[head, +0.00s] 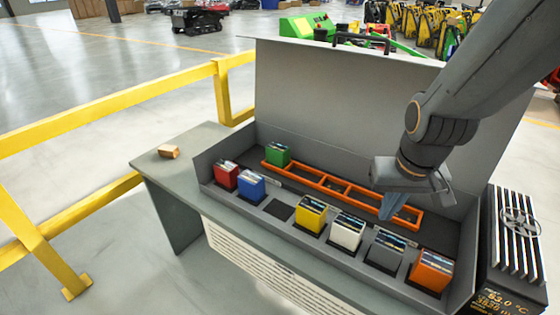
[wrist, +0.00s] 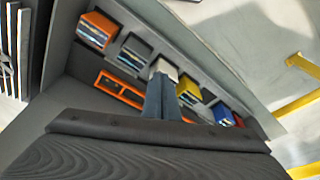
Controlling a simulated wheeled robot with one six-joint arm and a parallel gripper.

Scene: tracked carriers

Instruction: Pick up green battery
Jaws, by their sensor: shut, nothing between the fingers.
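The green battery (head: 277,154) stands in the open grey case at its back left, by the left end of the orange frame, in the head view. I cannot make it out in the wrist view. My gripper (head: 398,217) is over the right half of the case, well to the right of the green battery. Its blue-grey fingers (wrist: 161,98) are shut with nothing between them and point down toward the case.
Red (head: 226,174), blue (head: 251,185), yellow (head: 311,213), white (head: 346,231), grey (head: 386,249) and orange (head: 431,271) batteries stand along the front. An empty slot (head: 279,210) lies between blue and yellow. The raised lid (head: 320,95) stands behind. A wooden block (head: 168,152) lies left.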

